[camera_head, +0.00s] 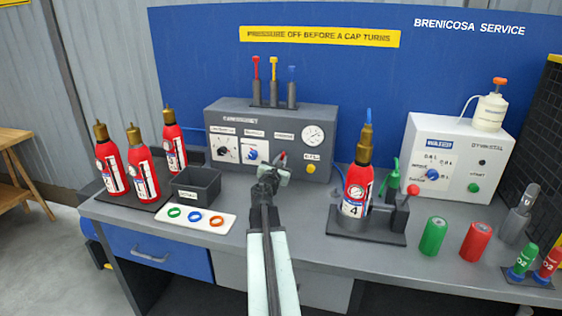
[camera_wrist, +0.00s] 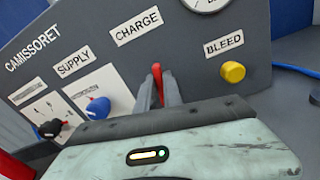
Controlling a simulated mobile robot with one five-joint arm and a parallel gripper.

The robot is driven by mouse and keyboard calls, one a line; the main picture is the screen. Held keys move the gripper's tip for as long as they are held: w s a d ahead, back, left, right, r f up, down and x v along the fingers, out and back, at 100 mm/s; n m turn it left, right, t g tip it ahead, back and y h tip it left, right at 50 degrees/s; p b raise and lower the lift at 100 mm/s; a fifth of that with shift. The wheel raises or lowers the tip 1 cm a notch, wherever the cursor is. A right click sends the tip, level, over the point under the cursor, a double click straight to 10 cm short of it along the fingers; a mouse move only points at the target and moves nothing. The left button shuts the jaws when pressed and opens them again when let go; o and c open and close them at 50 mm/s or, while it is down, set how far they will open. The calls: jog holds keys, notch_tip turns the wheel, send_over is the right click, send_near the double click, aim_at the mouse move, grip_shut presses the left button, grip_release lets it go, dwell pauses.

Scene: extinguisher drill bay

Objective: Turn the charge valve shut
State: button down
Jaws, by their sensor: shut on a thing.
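The charge valve is a small red lever (camera_head: 283,156) on the front of the grey CAMISSORET panel (camera_head: 228,114). In the wrist view the red lever (camera_wrist: 157,76) stands below the CHARGE label, between my two fingers. My gripper (camera_head: 276,170) reaches the panel front and is shut on this lever; its fingers also show in the wrist view (camera_wrist: 158,92). The lever's tip shows, roughly upright in the wrist view; its base is hidden by the fingers. I cannot tell the valve's exact angle.
Beside the lever are a blue supply knob (camera_wrist: 98,107), a black knob (camera_wrist: 50,128) and a yellow bleed button (camera_wrist: 233,71). A pressure gauge (camera_head: 313,135) sits above. Extinguisher 4 (camera_head: 358,185) stands in a holder to the right. A tray of coloured rings (camera_head: 181,225) lies left.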

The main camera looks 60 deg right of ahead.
jog(key=shift+s+d+f+m+b, duration=0.1)
jog(key=shift+m, duration=2.5)
jog(key=shift+s+a+f+m+b, duration=0.1)
jog(key=shift+s+m, duration=0.05)
jog(key=shift+m, duration=2.45)
jog(key=shift+s+d+f+m+b, duration=0.1)
jog(key=shift+m, duration=2.5)
jog(key=c, duration=1.5)
grip_release()
